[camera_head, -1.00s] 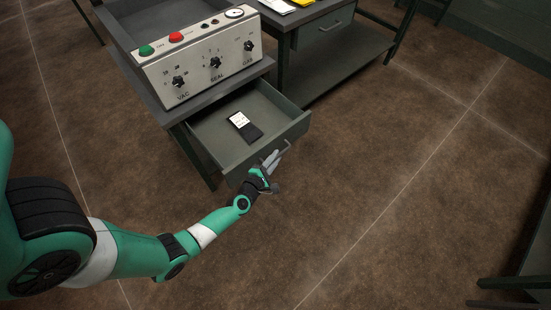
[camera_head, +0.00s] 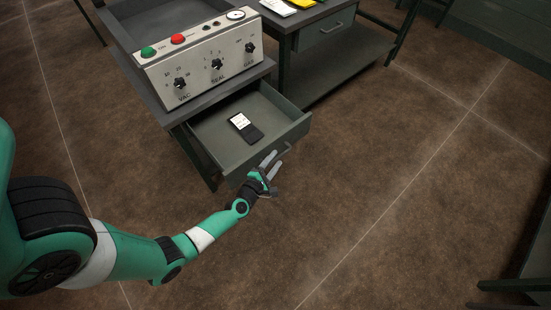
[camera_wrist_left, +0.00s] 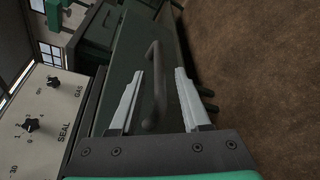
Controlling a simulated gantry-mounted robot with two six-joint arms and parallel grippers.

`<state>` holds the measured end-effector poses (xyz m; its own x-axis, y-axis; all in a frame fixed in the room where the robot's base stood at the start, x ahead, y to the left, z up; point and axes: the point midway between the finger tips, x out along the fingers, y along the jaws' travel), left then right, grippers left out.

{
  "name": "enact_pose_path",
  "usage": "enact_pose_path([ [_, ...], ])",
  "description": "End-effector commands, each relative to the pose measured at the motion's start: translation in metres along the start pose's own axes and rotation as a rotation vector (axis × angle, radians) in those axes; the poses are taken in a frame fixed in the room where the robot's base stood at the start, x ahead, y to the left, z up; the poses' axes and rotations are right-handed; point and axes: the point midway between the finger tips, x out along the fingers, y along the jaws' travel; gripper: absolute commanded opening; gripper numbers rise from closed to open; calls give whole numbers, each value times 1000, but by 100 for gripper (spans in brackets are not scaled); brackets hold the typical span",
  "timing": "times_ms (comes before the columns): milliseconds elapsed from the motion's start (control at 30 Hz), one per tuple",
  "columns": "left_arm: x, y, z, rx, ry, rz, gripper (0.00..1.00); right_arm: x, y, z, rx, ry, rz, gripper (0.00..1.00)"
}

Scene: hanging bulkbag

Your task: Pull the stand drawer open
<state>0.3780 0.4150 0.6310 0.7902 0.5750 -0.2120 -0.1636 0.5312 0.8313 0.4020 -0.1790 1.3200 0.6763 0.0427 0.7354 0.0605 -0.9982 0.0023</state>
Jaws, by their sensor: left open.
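The stand drawer (camera_head: 297,131) is pulled out from under the sealing machine, and its open top shows a dark phone-like device with a white label (camera_head: 241,122) inside. The drawer's bar handle (camera_head: 286,148) is on its front panel. My left gripper (camera_head: 272,172) is at the drawer front, beside the handle, with its fingers spread. In the left wrist view the dark handle (camera_wrist_left: 154,88) appears between the two open pale fingers (camera_wrist_left: 159,72), not clasped by them. My right gripper is not in view.
The sealing machine (camera_head: 203,60) with knobs and red and green buttons sits on the stand above the drawer. A second bench with a closed drawer (camera_head: 322,32) stands behind it to the right. The brown floor (camera_head: 400,190) in front and to the right is clear.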

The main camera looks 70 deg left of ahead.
Motion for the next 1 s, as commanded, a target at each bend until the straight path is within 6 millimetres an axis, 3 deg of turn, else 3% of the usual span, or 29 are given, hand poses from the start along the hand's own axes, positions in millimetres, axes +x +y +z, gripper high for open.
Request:
enact_pose_path([
  [300, -74, 3, 2, 2, -1, -4, 47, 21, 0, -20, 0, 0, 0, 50],
  [433, -96, 2, 2, 2, -2, -3, 47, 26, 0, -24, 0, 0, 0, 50],
  [600, -106, 1, 1, 1, -1, 1, 47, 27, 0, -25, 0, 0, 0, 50],
  [1000, -106, 1, 0, 1, 0, 1, 47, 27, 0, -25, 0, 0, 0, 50],
])
